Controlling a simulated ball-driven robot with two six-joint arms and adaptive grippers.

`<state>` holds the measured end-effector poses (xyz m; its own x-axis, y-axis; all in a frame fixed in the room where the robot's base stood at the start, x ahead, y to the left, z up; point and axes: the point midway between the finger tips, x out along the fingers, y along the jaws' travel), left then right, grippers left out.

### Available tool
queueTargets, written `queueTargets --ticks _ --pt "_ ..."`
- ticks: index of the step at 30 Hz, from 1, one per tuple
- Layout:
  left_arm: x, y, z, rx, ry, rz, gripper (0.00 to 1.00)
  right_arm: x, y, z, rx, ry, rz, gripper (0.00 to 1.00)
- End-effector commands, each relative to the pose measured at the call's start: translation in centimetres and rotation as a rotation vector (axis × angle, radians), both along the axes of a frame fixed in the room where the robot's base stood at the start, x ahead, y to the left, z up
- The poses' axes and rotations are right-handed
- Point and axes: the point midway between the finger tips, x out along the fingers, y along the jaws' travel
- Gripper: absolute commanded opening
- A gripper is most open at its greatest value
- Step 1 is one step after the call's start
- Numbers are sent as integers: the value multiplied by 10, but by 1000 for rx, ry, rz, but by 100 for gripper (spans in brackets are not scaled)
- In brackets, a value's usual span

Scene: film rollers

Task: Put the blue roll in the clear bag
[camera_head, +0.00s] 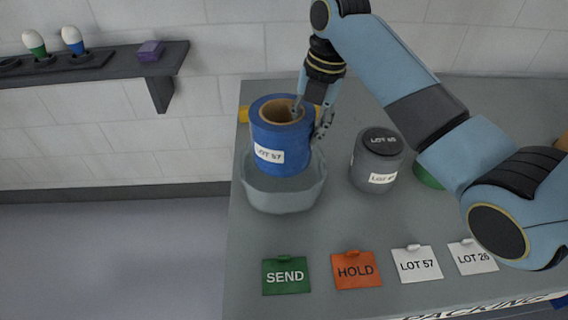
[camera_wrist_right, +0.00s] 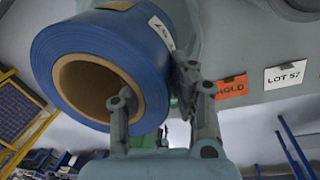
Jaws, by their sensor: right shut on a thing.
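The blue roll (camera_head: 278,150) has a brown hollow core and a white label reading LOT 57. It stands upright within the mouth of the clear bag (camera_head: 284,192), which is a translucent grey open shape on the table; the roll's upper part rises above the rim. Whether its base touches the bag's bottom I cannot tell. My right gripper (camera_head: 311,122) is shut on the roll's wall, one finger in the core and one outside. The right wrist view shows the roll (camera_wrist_right: 85,45) between the fingers (camera_wrist_right: 160,105). My left gripper is not in view.
A grey canister (camera_head: 377,164) labelled LOT stands right of the bag, with a green thing (camera_head: 428,176) partly behind my arm. Tags SEND (camera_head: 286,277), HOLD (camera_head: 356,270), LOT 57 (camera_head: 416,264) and LOT 26 (camera_head: 472,257) lie along the front. A wall shelf (camera_head: 110,66) is at left.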

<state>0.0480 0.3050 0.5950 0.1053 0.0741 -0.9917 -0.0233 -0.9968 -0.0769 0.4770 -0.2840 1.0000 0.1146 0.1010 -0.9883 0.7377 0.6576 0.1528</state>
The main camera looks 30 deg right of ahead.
Motion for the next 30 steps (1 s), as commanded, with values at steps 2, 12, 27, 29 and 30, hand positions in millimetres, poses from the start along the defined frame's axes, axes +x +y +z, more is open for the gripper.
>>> queueTargets --ticks 2,12,27,29,30 --pt "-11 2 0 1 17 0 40 1 1 -3 1 -3 0 0" --pt "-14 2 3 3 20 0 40 1 0 -55 1 -3 1 0" --pt "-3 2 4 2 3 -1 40 1 1 -99 1 -4 1 0" --pt "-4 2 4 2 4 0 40 1 1 -99 0 -5 1 0" --pt "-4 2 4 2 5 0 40 1 1 -98 0 -5 1 0"
